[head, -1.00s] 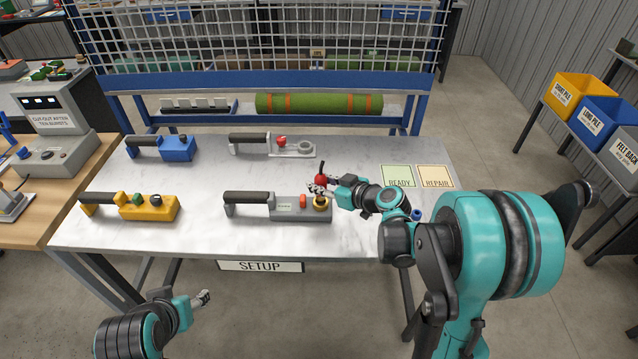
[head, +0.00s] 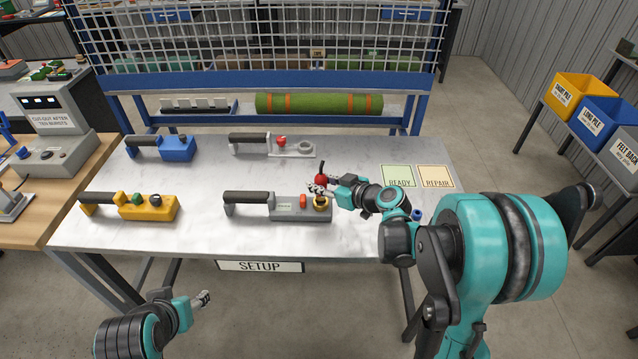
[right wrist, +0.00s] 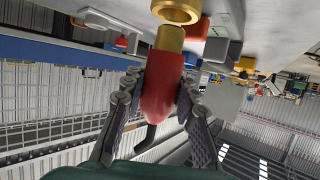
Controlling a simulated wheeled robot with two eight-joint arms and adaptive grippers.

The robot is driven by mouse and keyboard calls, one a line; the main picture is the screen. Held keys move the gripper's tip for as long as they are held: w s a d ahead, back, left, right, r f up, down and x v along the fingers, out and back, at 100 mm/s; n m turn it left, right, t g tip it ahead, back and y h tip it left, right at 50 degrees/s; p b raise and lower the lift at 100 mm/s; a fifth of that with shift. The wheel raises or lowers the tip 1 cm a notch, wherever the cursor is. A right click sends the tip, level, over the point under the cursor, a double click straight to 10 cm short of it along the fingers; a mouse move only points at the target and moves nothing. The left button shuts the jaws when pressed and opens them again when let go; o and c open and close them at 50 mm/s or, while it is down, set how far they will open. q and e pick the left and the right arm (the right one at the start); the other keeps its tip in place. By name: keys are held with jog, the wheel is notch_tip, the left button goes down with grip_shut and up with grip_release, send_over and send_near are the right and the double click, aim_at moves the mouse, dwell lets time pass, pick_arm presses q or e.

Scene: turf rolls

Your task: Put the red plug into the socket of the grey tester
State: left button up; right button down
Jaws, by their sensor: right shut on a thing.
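The grey tester (head: 288,210) lies on the metal table with its black handle to the left. Its brass socket ring (head: 321,203) is at its right end, and a brass ring also shows at the top of the right wrist view (right wrist: 177,11). My right gripper (head: 318,187) is shut on the red plug (head: 321,180). In the right wrist view the plug (right wrist: 161,88) sits between both fingers, its brass tip pointing at the ring and very close to it. I cannot tell whether they touch. My left gripper (head: 203,299) is off the table's front; its opening is unclear.
A yellow tool (head: 150,207), a blue tool (head: 178,148) and a light grey tool (head: 290,147) with a red knob lie on the same table (head: 210,180). READY (head: 398,177) and REPAIR (head: 435,177) cards lie at the right. A green turf roll (head: 320,104) is behind.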

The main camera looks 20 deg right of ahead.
jog(key=shift+f+b, duration=1.6)
jog(key=shift+f, duration=0.1)
jog(key=c, duration=1.1)
grip_release()
jog(key=shift+r, duration=0.1)
jog(key=v, duration=1.2)
